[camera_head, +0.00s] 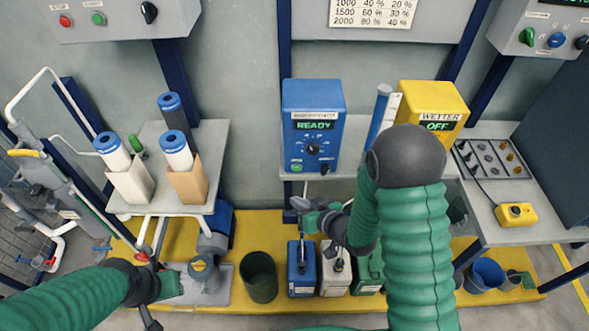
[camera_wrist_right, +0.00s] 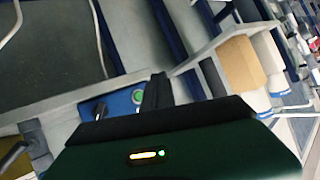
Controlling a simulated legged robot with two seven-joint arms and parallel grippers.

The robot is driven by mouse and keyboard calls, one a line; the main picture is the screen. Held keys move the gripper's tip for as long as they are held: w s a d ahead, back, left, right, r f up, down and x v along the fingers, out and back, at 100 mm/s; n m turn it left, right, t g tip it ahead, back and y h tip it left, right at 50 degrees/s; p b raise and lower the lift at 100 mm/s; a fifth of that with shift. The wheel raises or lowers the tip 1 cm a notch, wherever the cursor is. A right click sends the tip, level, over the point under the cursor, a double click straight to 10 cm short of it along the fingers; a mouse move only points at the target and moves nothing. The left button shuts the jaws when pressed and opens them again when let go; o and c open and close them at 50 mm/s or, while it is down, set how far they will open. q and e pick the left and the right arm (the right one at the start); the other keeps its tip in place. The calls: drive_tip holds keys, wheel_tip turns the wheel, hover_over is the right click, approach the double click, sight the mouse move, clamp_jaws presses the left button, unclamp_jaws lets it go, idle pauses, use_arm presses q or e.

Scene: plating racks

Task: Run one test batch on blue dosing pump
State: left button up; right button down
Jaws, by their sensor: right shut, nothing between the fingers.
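The blue dosing pump (camera_head: 324,98) stands on the back shelf with its display (camera_head: 314,125) reading READY. A black dial (camera_head: 313,149) sits below the display, and a green button (camera_head: 297,167) is at the lower left of its front. My right gripper (camera_head: 299,204) is just below and in front of the pump, shut and empty. In the right wrist view its dark fingers (camera_wrist_right: 157,92) are close to the pump's blue front (camera_wrist_right: 120,103), near the green button (camera_wrist_right: 138,96); contact cannot be told. My left gripper (camera_head: 150,316) is low at left, its jaws unclear.
A yellow wetter pump (camera_head: 434,100) showing OFF stands to the right, partly behind my right arm. Containers, including a blue one (camera_head: 301,275) and a dark bucket (camera_head: 258,283), stand on the yellow floor platform. A shelf with white, blue-capped cartridges (camera_head: 112,150) is at left.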

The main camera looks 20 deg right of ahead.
approach(289, 171)
wheel_tip(289, 171, down, 2)
drive_tip(key=w+a, duration=0.1)
drive_tip(key=a, duration=0.1)
drive_tip(key=shift+w+d, duration=0.1)
drive_tip(key=shift+w, duration=0.35)
idle(1.5)
drive_tip(key=shift+w+d+p, duration=0.1)
drive_tip(key=shift+w+p, duration=0.25)
drive_tip(key=shift+p, duration=0.05)
drive_tip(key=shift+w+d, duration=0.15)
drive_tip(key=shift+w, duration=0.35)
idle(0.8)
drive_tip(key=shift+s+a, duration=0.25)
drive_tip(key=shift+s, duration=0.65)
